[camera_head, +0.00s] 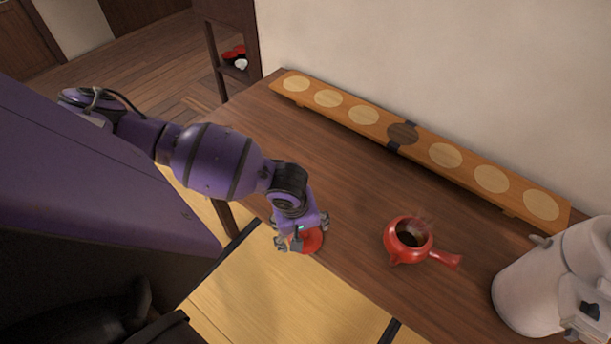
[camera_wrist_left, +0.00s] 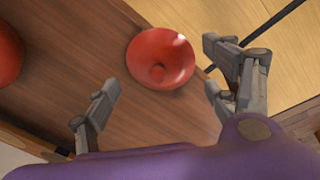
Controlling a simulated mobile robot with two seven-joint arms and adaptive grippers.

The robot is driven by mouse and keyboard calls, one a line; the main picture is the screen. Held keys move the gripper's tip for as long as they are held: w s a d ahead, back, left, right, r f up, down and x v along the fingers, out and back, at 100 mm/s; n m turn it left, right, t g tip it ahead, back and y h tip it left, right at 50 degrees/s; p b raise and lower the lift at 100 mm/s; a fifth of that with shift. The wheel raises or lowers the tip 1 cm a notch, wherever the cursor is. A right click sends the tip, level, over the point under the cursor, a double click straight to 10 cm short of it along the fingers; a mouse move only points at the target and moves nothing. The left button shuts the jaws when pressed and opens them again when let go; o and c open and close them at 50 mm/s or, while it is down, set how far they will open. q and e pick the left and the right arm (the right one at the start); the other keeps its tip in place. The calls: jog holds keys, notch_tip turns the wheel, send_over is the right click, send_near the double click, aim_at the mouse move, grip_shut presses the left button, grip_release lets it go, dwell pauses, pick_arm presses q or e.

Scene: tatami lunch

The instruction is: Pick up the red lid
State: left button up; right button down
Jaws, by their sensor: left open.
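The red lid (camera_head: 313,240) lies near the front edge of the wooden table, partly hidden by my left gripper in the head view. In the left wrist view the lid (camera_wrist_left: 160,58) is round and glossy with a small knob in its middle. My left gripper (camera_head: 291,243) is over the lid, pointing down. Its two fingers (camera_wrist_left: 163,88) are spread apart with nothing between them, and the lid shows beyond them, apart from both. A red teapot (camera_head: 410,240) with a side handle stands open to the right, dark liquid inside. My right gripper is not in view.
A long wooden board (camera_head: 420,145) with round inlays runs along the wall. A pale, bulky container (camera_head: 535,285) stands at the right. Yellow tatami (camera_head: 285,300) lies below the table's front edge. The table between lid and board is clear.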

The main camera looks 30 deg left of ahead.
aim_at(313, 237)
pick_arm(q)
jog(key=f, duration=0.2)
jog(key=shift+w+d+f, duration=0.1)
jog(key=shift+w+f, duration=0.15)
jog(key=shift+f, duration=0.05)
jog(key=shift+s, duration=0.1)
jog(key=c, duration=1.3)
